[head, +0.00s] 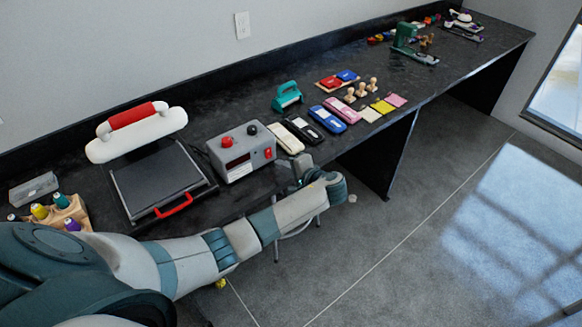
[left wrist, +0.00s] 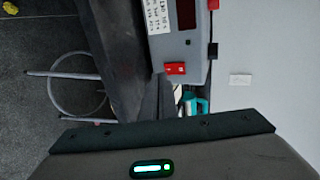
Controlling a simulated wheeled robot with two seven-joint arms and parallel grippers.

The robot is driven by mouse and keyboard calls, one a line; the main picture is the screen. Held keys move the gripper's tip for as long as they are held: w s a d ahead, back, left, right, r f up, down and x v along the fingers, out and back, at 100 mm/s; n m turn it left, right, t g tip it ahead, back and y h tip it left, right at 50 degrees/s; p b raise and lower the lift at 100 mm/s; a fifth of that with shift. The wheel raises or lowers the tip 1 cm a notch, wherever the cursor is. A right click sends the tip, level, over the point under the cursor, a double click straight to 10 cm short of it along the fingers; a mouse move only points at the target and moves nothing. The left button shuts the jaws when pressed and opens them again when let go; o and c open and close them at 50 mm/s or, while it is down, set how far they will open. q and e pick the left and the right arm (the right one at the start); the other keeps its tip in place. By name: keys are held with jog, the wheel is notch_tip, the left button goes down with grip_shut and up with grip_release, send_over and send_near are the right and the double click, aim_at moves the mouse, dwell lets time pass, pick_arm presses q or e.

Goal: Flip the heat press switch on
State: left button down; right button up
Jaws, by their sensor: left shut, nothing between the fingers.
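The heat press has a grey control box (head: 241,150) with a red knob, a black knob and a dark display. Its red rocker switch (head: 267,153) is on the right part of the front; in the left wrist view the switch (left wrist: 175,69) shows on the box's face beside a printed white label. I cannot tell which way the rocker is set. My left gripper (head: 299,165) is shut and empty, just right of the control box at the table's front edge. In the left wrist view its fingers (left wrist: 158,100) point toward the box, apart from the switch. My right gripper is out of view.
The press's white lid (head: 137,136) stands raised behind its dark plate (head: 157,180) with a red front handle. Ink pads (head: 340,111) and stamps lie right of the box. Thread spools (head: 62,205) stand at left. A stool (left wrist: 75,80) is below the table.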

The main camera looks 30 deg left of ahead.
aim_at(269, 154)
pick_arm(q)
jog(key=a, duration=0.1)
jog(key=w+a+p, duration=0.1)
jog(key=a, duration=0.1)
jog(key=shift+w+f, duration=0.1)
jog(key=shift+w, duration=0.05)
jog(key=shift+a, duration=0.15)
jog(key=shift+f, duration=0.1)
jog(key=shift+w+a+f, duration=0.1)
jog(key=shift+a, duration=0.05)
dwell(0.3)
jog(key=shift+r+p, duration=0.75)
jog(key=shift+r, duration=0.2)
